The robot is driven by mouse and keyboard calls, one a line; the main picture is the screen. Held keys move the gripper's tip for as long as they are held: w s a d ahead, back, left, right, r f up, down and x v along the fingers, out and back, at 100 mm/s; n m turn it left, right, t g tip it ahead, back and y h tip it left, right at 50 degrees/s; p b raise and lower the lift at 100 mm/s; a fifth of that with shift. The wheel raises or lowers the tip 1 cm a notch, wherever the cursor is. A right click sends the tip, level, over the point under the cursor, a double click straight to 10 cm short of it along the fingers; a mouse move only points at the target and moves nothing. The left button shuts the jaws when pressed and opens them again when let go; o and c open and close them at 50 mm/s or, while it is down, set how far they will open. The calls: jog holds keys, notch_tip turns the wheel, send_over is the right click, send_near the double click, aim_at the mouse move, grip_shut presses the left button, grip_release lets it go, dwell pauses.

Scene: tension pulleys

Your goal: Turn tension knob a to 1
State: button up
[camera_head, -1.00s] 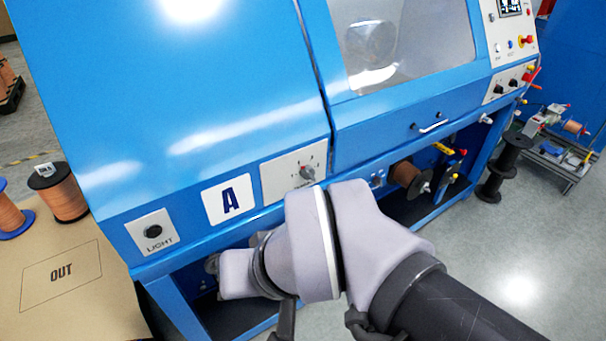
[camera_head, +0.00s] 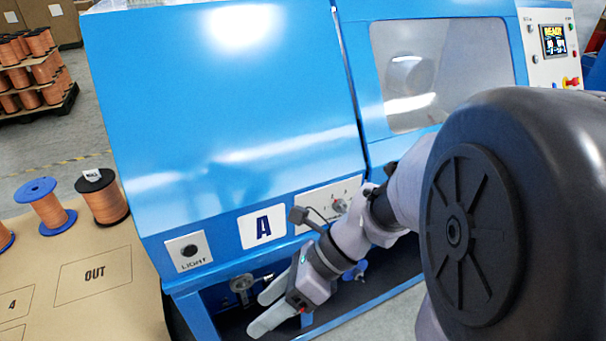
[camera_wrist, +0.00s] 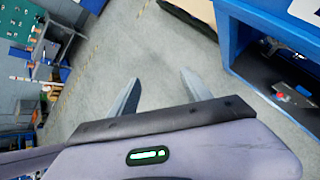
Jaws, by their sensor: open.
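I cannot tell the knob's setting. My gripper (camera_head: 256,316) is open and empty, low in front of the machine's lower opening, below and left of the knob. A round metal part (camera_head: 243,284) shows in that opening behind it. In the wrist view, the spread fingers (camera_wrist: 160,76) point over bare grey floor.
The blue machine (camera_head: 220,120) fills the middle. A LIGHT button plate (camera_head: 188,251) is left of the A plate. A tan table (camera_head: 50,250) with copper spools (camera_head: 104,198) stands at left. A control screen (camera_head: 553,40) reads READY. My arm hides much of the right side.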

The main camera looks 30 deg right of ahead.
jog(key=w+d+m+t+y+p, duration=0.1)
jog(key=w+d+m+t+y, duration=0.25)
jog(key=m, duration=0.65)
jog(key=n+t+h+p, duration=0.4)
jog(key=n+t+h, duration=0.95)
jog(key=n, duration=2.25)
send_near(344, 212)
jog(key=shift+g, duration=0.4)
jog(key=w+b, duration=0.1)
jog(key=w, duration=0.2)
jog(key=w+b, duration=0.1)
jog(key=w, duration=0.2)
jog(key=w+b, duration=0.1)
jog(key=w, duration=0.2)
jog(key=shift+w+d+r, duration=0.3)
jog(key=shift+w+r, duration=0.05)
jog(key=shift+w, duration=0.05)
grip_shut()
